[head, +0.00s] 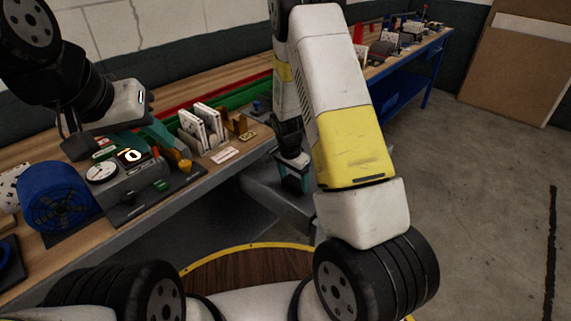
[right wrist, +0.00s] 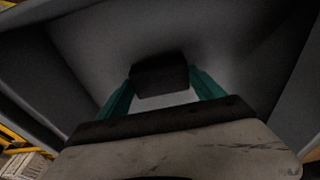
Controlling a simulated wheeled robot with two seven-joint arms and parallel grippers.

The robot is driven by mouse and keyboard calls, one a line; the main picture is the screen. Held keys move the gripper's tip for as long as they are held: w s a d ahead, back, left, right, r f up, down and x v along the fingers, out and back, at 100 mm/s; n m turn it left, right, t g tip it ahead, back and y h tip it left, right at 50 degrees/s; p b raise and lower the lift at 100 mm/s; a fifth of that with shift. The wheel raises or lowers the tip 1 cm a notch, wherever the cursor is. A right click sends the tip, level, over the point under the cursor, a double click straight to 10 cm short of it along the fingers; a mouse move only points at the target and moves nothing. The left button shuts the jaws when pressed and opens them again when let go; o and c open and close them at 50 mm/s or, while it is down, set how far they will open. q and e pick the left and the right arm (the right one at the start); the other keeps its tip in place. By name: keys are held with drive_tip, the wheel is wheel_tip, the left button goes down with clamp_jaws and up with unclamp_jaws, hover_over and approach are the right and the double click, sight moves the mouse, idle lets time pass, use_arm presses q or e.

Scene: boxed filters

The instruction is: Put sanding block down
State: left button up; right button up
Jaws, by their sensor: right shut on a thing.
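The sanding block (right wrist: 160,77) appears as a dark, box-shaped block in the right wrist view. My right gripper (right wrist: 162,88) has its two teal fingers on either side of it and is shut on it. In the head view my right gripper (head: 294,184) points down at a grey surface (head: 268,192) beside the bench. The wrist view shows grey walls around the block; whether it touches the grey floor I cannot tell. My left gripper (head: 138,138) hangs over the bench among tools, and its finger opening is unclear.
The wooden bench (head: 240,152) holds a blue round fan-like unit (head: 60,196), a grey device with a gauge (head: 103,171), and upright white boxed items (head: 203,123) in a rack. A round wooden top with a yellow rim (head: 235,270) stands in front. The concrete floor (head: 470,200) at right is clear.

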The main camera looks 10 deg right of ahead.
drive_tip(key=shift+f, duration=0.3)
drive_tip(key=o, duration=1.5)
drive_tip(key=shift+f, duration=0.15)
drive_tip(key=shift+c, duration=0.2)
wheel_tip(320, 180, up, 12)
drive_tip(key=s+a, duration=0.1)
wheel_tip(320, 180, up, 9)
drive_tip(key=n+y, duration=0.2)
hover_over(290, 185)
drive_tip(key=s, duration=0.3)
drive_tip(key=s+r+n+t+y, duration=0.1)
drive_tip(key=s+r+n+t, duration=0.4)
drive_tip(key=s+r+n, duration=0.4)
drive_tip(key=s+r, duration=0.7)
drive_tip(key=s, duration=0.4)
drive_tip(key=shift+a+r+y, duration=0.15)
drive_tip(key=shift+a+y, duration=0.05)
drive_tip(key=shift+y, duration=0.1)
